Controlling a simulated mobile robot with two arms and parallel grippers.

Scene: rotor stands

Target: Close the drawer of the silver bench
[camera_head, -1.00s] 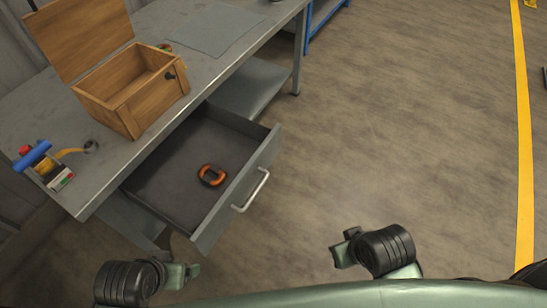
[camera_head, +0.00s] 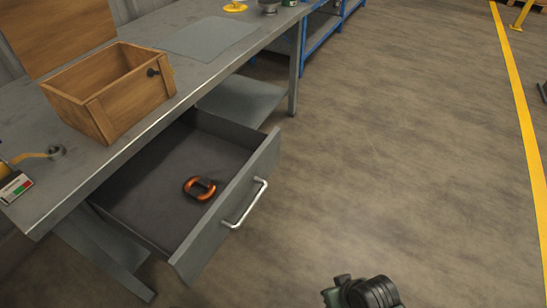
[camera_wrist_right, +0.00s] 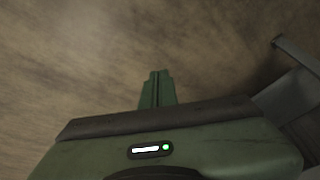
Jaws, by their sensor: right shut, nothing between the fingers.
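The silver bench (camera_head: 90,165) stands at the left in the head view. Its drawer (camera_head: 212,226) is pulled well out, with a bright bar handle (camera_head: 250,205) on its front. An orange and dark ring-shaped piece lies in the drawer. Part of my right arm shows at the bottom edge of the head view, to the right of the drawer front and apart from it. In the right wrist view my right gripper (camera_wrist_right: 158,75) is shut and empty above the floor. My left gripper is out of view.
An open wooden box (camera_head: 130,100) stands on the bench top, beside a grey mat (camera_head: 212,38). A grey metal part (camera_wrist_right: 295,55) shows at the right of the wrist view; I cannot tell which. The floor (camera_head: 400,150) before the drawer is clear.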

